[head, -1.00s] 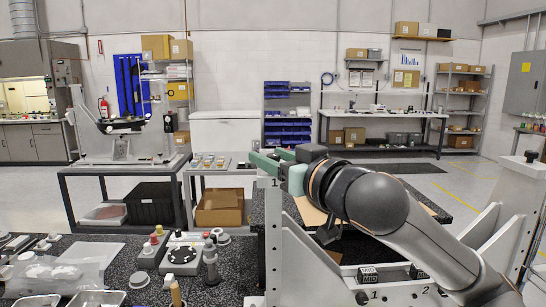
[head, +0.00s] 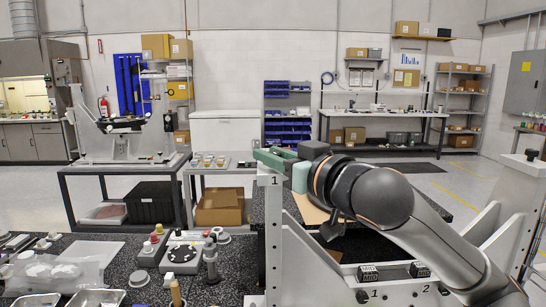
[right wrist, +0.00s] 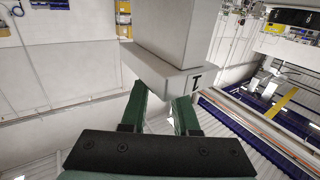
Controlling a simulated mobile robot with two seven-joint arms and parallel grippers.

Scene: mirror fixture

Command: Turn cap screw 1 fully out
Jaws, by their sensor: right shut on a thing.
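The grey upright marked 1 (head: 274,220) of the fixture stands in the middle of the head view. My right gripper (head: 272,158) is at its top end, with its green fingers shut on cap screw 1. The screw itself is hidden by the fingers. In the right wrist view the two green fingers of my right gripper (right wrist: 160,108) reach to the end block of the upright (right wrist: 165,72), which bears the mark 1. The screw cannot be made out there either. My left gripper is not in view.
The right upright (head: 508,215) carries a black-headed screw (head: 531,155) on top. The fixture's lower rail (head: 395,291) has marks 1 and 2 and two black blocks. A dark speckled bench (head: 130,262) with knobs, a dial box and trays is at left.

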